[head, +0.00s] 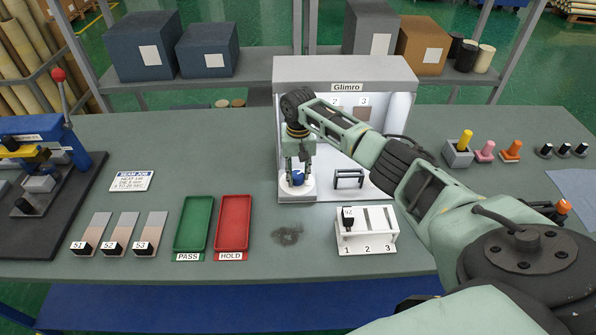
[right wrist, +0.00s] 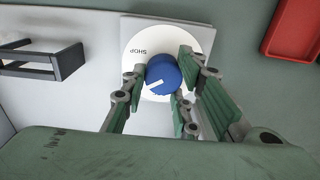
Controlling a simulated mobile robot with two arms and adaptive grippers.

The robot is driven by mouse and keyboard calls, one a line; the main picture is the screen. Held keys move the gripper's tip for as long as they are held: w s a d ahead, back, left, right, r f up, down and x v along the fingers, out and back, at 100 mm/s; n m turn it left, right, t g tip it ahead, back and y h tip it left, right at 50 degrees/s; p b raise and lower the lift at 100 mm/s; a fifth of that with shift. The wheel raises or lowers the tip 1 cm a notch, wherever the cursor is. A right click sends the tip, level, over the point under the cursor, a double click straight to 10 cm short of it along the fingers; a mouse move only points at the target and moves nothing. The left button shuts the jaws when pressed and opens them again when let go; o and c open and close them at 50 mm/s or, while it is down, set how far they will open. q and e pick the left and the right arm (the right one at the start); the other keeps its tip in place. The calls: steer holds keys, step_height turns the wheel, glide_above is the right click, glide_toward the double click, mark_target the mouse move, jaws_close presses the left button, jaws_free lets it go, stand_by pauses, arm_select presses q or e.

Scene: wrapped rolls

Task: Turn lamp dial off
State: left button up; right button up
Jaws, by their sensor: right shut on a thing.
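The lamp dial is a blue knob (head: 298,178) with a white pointer line on a round white plate at the front left of the white booth labelled "Glimro" (head: 345,73). In the right wrist view the blue knob (right wrist: 162,74) sits on its white disc (right wrist: 140,42), where the word "SHOP" reads upside down; other markings are hidden by my fingers. My right gripper (head: 298,172) points down over the dial and is shut on the knob, one finger on each side. It also shows in the right wrist view (right wrist: 160,88). My left gripper is not in view.
A black bracket (head: 348,178) stands right of the dial inside the booth. A white slotted rack (head: 365,245) stands in front. Green (head: 193,222) and red (head: 233,221) trays lie to the left.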

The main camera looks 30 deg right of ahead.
steer(key=n, duration=0.4)
steer(key=n+p, duration=0.1)
steer(key=n, duration=0.1)
steer(key=shift+w+d+r, duration=0.1)
steer(key=shift+d, duration=0.25)
steer(key=n, duration=0.4)
steer(key=shift+w+r, duration=0.1)
steer(key=shift+w, duration=0.1)
steer(key=shift+n, duration=0.5)
steer(key=shift+w+r, duration=0.1)
steer(key=shift+w, duration=0.05)
steer(key=o, duration=1)
steer(key=shift+d, duration=0.1)
steer(key=shift+a+f, duration=0.25)
